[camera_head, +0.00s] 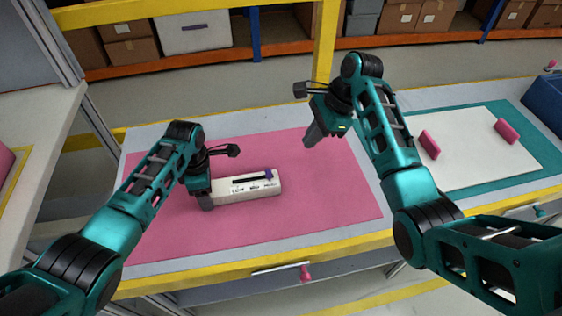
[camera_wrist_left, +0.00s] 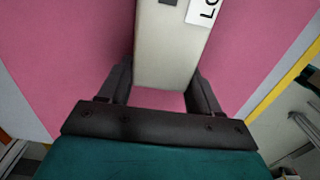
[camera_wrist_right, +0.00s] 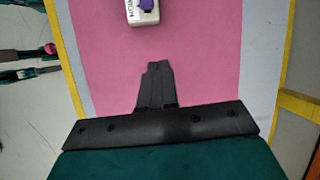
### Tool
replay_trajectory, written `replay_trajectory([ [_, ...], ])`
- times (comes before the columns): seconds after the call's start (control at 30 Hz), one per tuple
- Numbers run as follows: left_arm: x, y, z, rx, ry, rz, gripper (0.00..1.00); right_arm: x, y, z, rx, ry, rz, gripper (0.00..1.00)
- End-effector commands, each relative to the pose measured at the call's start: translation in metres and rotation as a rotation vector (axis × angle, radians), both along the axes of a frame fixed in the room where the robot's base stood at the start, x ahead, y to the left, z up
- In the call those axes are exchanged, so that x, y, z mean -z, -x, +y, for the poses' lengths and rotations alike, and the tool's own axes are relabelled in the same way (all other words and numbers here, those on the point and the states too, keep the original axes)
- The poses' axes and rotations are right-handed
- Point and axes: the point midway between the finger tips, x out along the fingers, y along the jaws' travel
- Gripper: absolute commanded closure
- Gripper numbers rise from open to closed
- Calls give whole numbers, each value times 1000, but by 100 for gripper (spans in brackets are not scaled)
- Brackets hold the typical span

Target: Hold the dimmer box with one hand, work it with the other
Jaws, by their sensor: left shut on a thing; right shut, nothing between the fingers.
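The dimmer box (camera_head: 247,193) is a long white box lying on the pink mat (camera_head: 320,200). Its top has a dark slot, labels that seem to read LOW, MID and HIGH, and a purple slider (camera_head: 268,174) at the right end, by the HIGH label. My left gripper (camera_head: 206,203) is shut on the box's left end; in the left wrist view its fingers (camera_wrist_left: 160,95) sit on both sides of the box. My right gripper (camera_head: 311,138) is shut and empty above the mat, behind and right of the box. The right wrist view shows its closed fingers (camera_wrist_right: 156,85) pointing toward the slider end, apart from it.
A blue bin (camera_head: 546,100) is at the far right edge. A yellow post (camera_head: 325,40) rises behind the table. The pink mat around the box is clear.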

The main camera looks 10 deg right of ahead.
Motion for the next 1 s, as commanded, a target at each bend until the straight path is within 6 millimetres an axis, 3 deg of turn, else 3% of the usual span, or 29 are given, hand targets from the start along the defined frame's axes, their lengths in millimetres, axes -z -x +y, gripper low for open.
replay_trajectory([
  [0.13,0,0,0,0,0,0,85,-17,2,-2,49,-2,96,100],
  [0.27,0,0,0,0,0,0,85,-18,4,-2,64,-1,129,100],
  [0.47,0,0,0,0,0,0,85,9,5,8,64,1,134,100],
  [0.8,0,0,0,0,0,0,85,75,5,35,64,1,132,100],
  [1.0,0,0,0,0,0,0,85,72,4,64,63,0,126,100],
])
